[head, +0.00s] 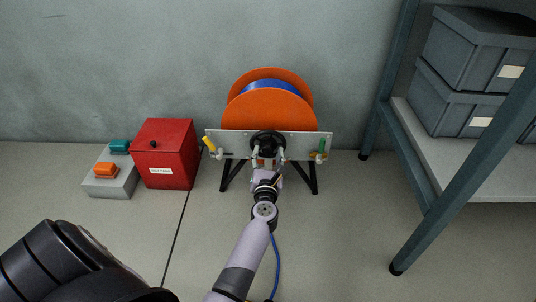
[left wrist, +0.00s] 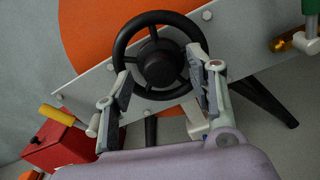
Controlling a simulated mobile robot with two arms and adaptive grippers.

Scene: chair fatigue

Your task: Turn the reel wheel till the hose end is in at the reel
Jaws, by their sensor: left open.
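The orange reel (head: 268,110) stands against the wall on black legs, with blue hose (head: 270,87) wound on it. The black reel wheel (head: 267,140) is at the middle of the pale front plate. A length of blue hose (head: 275,268) runs along the floor beside my left arm; its end is not in view. My left gripper (head: 267,157) is open at the wheel. In the left wrist view its fingers stand at either side of the lower part of the wheel (left wrist: 158,62); I cannot tell whether they touch the rim. My right gripper is not in view.
A yellow handle (head: 209,144) and a green handle (head: 322,146) sit at the plate's ends. A red box (head: 166,153) and a grey box with teal and orange parts (head: 110,185) stand left. A shelf (head: 480,162) with grey bins (head: 470,95) stands right.

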